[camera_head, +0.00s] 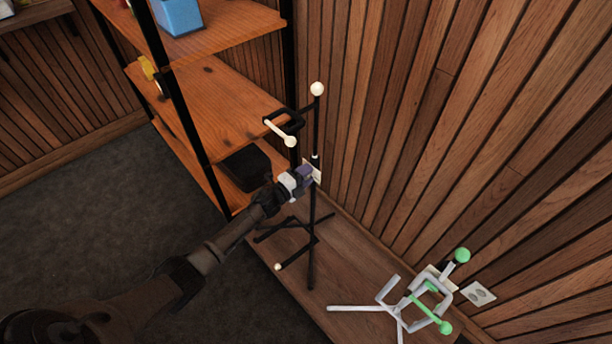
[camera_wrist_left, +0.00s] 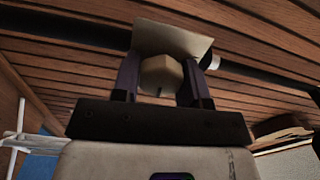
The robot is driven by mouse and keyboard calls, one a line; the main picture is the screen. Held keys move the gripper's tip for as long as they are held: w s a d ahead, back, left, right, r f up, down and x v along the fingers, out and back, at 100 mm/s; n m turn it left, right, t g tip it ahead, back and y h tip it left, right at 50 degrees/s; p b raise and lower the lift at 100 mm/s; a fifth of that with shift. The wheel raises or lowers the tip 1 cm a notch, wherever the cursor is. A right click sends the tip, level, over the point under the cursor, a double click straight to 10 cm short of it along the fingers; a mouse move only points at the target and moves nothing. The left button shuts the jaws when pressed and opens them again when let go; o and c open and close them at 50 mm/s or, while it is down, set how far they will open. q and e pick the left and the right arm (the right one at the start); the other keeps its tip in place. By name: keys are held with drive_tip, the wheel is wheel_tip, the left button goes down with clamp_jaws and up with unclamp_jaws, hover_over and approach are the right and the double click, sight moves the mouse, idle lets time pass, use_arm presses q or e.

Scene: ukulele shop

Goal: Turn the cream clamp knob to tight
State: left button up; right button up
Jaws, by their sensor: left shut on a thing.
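The cream clamp knob (camera_wrist_left: 161,76) is a faceted piece between the two dark purple fingers in the left wrist view. My left gripper (camera_head: 306,174) is shut on it, and the gripper also shows in the left wrist view (camera_wrist_left: 161,82). A pale flat plate (camera_wrist_left: 172,38) sits right behind the knob. The knob is on the upright pole of a black stand (camera_head: 312,225) with cream tips. In the head view the fingers hide the knob, and only an edge of the plate shows. I cannot read how tight the knob is. My right gripper is not in view.
A white stand with green tips (camera_head: 395,308) is on the wooden bench (camera_head: 350,262) to the right. A wooden shelf unit (camera_head: 215,105) stands behind on the left. A slatted wall (camera_head: 430,130) is close behind the black stand. Open floor (camera_head: 110,205) lies to the left.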

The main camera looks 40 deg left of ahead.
use_arm(q)
drive_tip(key=shift+m+b, duration=0.35)
drive_tip(key=shift+m, duration=1.25)
drive_tip(key=o, duration=0.9)
drive_tip(key=s+a+p, duration=0.2)
drive_tip(key=s+p, duration=0.3)
drive_tip(key=s, duration=0.8)
drive_tip(key=shift+s, duration=0.35)
